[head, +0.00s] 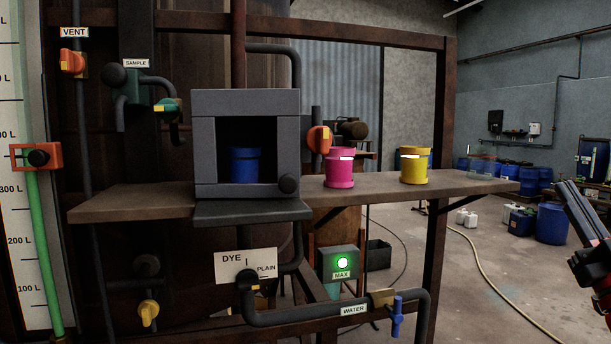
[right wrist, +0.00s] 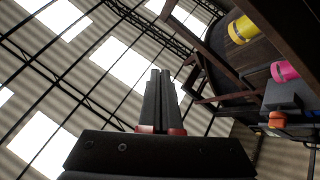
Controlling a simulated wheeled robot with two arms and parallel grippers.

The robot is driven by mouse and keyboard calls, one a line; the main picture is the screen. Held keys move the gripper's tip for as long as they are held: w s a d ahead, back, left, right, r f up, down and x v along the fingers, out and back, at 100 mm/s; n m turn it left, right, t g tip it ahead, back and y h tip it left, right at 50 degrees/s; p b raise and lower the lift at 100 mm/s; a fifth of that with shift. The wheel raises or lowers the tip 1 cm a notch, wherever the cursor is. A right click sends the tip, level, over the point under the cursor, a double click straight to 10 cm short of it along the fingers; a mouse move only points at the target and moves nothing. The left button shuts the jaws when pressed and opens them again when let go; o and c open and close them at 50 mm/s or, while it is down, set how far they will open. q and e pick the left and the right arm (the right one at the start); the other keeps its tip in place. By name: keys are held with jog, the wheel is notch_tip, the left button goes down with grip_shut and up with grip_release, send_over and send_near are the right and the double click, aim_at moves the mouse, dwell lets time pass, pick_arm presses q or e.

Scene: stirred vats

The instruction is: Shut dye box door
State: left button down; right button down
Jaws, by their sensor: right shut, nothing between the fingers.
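The dye box (head: 204,150) is a grey box on the shelf, left of centre in the head view. Its front is open, and a blue pot (head: 245,166) stands inside. A flat dark grey flap (head: 253,211), which looks like the door, juts out below the opening. My right gripper (head: 565,190) is at the far right edge of the head view, well apart from the box. Its fingers are together and empty, also in the right wrist view (right wrist: 160,75). My left gripper is not in view.
A pink pot (head: 340,168) and a yellow pot (head: 414,165) stand on the shelf (head: 460,187) right of the box. An orange handle (head: 318,139) is beside the box. Below are the dye dial (head: 247,280) and the blue water valve (head: 397,315).

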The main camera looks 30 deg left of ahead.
jog(key=s+a+r+n+g+y, duration=0.6)
jog(key=s+a+n+g, duration=0.2)
jog(key=n, duration=0.1)
jog(key=s+a+n+g, duration=0.9)
jog(key=s+n, duration=0.1)
jog(key=s, duration=0.2)
jog(key=n+g+h+p, duration=0.2)
jog(key=n+h+p, duration=0.1)
jog(key=n+h, duration=0.1)
send_near(280, 183)
jog(key=s+a, duration=0.3)
jog(key=a, duration=0.1)
jog(key=w, duration=0.1)
jog(key=w+a+p, duration=0.1)
jog(key=w, duration=0.1)
jog(key=shift+w+a+f, duration=0.15)
jog(key=shift+w+a, duration=0.2)
jog(key=shift+w, duration=0.05)
